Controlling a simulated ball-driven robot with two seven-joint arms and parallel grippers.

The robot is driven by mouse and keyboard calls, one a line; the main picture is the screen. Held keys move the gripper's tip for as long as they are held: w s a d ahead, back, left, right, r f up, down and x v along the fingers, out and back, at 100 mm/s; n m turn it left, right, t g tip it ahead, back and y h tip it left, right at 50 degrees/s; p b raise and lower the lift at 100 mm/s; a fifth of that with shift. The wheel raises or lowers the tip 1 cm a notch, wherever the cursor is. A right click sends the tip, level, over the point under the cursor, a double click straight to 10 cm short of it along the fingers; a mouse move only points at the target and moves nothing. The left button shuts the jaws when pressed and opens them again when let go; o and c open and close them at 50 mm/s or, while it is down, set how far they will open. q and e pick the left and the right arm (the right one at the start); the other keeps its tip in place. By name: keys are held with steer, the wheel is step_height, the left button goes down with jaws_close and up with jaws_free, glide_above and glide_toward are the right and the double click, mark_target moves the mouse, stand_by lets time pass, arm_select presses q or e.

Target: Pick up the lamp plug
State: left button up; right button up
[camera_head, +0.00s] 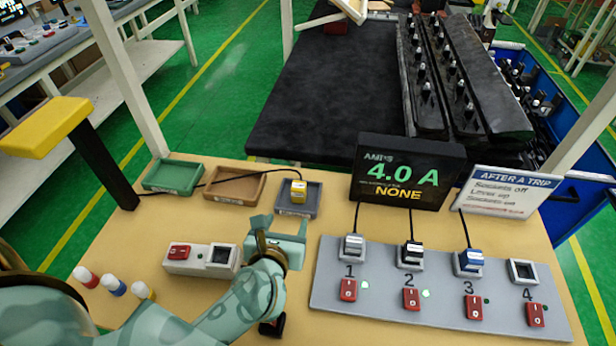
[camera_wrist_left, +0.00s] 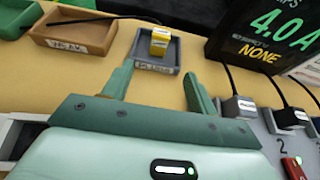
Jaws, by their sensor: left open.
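A yellow plug (camera_head: 298,191) sits in the grey tray labelled PLUGS (camera_head: 312,207), at the back of the bench. A black cable runs from it left toward the post of the yellow-topped lamp (camera_head: 50,125). The plug also shows in the left wrist view (camera_wrist_left: 160,40), ahead of the fingers and roughly centred between them. My left gripper (camera_head: 281,228) is open and empty, just in front of the tray and apart from the plug. Its spread fingers (camera_wrist_left: 158,88) point toward the tray. My right gripper is not in view.
A green tray (camera_head: 172,176) and a brown tray (camera_head: 235,187) stand left of the grey one. The display (camera_head: 405,172) reads 4.0 A, NONE. A grey socket strip (camera_head: 335,290) at right holds plugs in sockets 1 to 3; socket 4 (camera_head: 522,271) is empty.

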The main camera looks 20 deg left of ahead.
arm_select(q)
glide_toward(297, 195)
steer(key=shift+w+a+f+b, duration=0.15)
steer(key=shift+w+f+b, duration=0.15)
steer(key=shift+w, duration=0.35)
steer(key=b+x, duration=0.1)
steer(key=x, duration=0.4)
steer(key=shift+r, duration=0.1)
steer(key=shift+w+a+f, duration=0.15)
steer(key=shift+w+f, duration=0.05)
steer(key=shift+w, duration=0.25)
steer(key=b+x, duration=0.1)
steer(key=x, duration=0.3)
steer(key=shift+w+f, duration=0.15)
steer(key=shift+w, duration=0.15)
steer(key=shift+s, duration=0.1)
steer(key=shift+c, duration=0.9)
steer(key=c, duration=0.9)
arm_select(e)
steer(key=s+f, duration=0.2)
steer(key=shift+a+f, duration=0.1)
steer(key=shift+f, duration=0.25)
